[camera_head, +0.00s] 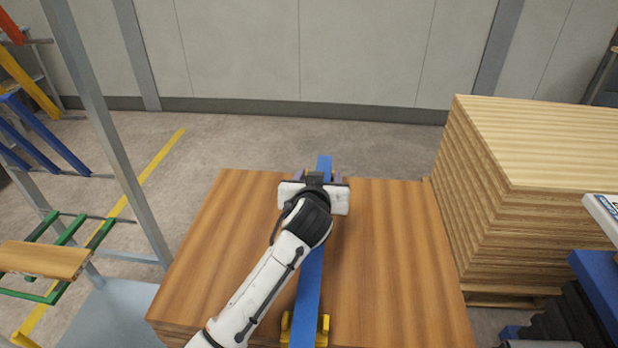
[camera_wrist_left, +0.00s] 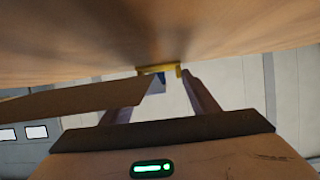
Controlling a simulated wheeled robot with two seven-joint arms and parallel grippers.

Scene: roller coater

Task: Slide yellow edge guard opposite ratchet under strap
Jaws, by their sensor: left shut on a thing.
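A blue strap (camera_head: 309,285) runs across the top of a wooden board stack (camera_head: 390,270). A yellow edge guard (camera_head: 322,332) sits at the near edge, with the strap over its middle. My left gripper (camera_head: 320,176) is at the far edge, over the strap and largely hidden behind my own wrist. It is shut on another yellow edge guard, which shows in the left wrist view (camera_wrist_left: 158,68) between the fingertips, close to the wood. Whether the strap lies over this guard is hidden. The ratchet cannot be made out. My right gripper is not in view.
A taller stack of boards (camera_head: 500,205) stands close on the right. A grey metal frame (camera_head: 110,130) and a green rack (camera_head: 70,250) stand on the left. The floor behind the stack is clear up to the wall.

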